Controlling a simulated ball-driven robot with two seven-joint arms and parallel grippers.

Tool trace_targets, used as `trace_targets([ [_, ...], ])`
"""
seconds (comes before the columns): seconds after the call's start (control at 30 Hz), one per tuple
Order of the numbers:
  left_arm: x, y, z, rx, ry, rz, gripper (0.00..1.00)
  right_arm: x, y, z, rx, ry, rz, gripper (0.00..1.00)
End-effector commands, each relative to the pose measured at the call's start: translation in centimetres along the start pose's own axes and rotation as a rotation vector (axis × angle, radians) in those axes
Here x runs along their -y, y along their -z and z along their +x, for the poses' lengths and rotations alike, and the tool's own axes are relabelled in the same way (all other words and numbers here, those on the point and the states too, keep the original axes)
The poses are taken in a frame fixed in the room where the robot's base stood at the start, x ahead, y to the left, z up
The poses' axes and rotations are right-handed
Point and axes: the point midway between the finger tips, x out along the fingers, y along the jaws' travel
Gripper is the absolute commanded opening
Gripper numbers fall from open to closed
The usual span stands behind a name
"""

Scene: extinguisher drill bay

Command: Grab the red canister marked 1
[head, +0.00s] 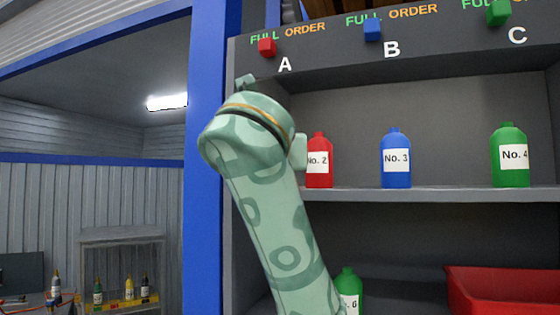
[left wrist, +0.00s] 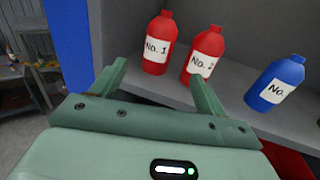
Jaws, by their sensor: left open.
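The red canister marked No. 1 (left wrist: 159,35) stands on the grey shelf in the left wrist view, nearest the shelf's left end. My arm hides it in the head view. My left gripper (left wrist: 158,70) is open and empty, its fingers pointing at the shelf. No. 1 shows beyond the gap between the fingers, apart from them. The red canister No. 2 (left wrist: 206,50) stands just right of it, behind the right finger's tip. No. 2 also shows partly behind my wrist in the head view (head: 319,148). My right gripper is in neither view.
A blue canister No. 3 (head: 396,150) and a green No. 4 (head: 510,145) stand farther right on the shelf (head: 440,194). Below are a green canister (head: 348,283) and a red bin (head: 505,284). A blue post (head: 205,200) rises left of the shelf unit.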

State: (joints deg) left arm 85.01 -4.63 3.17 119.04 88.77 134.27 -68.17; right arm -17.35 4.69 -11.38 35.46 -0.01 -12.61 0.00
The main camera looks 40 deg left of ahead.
Motion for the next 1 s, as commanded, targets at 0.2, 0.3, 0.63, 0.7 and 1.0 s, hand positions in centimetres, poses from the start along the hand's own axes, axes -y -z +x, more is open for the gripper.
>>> trace_targets([
  [0.2, -0.1, -0.2, 5.2, -0.005, -0.005, 0.002, 0.75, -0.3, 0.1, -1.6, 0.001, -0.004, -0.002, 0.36],
  [0.3, -0.1, -0.2, 6.5, -0.003, -0.005, 0.001, 0.75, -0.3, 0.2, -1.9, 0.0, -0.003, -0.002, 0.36],
  [0.63, -0.1, -1.7, 10.3, -0.004, -0.005, 0.001, 0.75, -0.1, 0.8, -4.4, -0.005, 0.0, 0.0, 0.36],
  [0.7, -0.1, -1.4, 11.4, -0.005, -0.006, 0.001, 0.75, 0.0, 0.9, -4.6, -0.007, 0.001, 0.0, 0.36],
  [1.0, 0.0, -1.1, 12.4, -0.002, -0.003, -0.002, 0.75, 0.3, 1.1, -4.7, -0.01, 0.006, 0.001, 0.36],
])
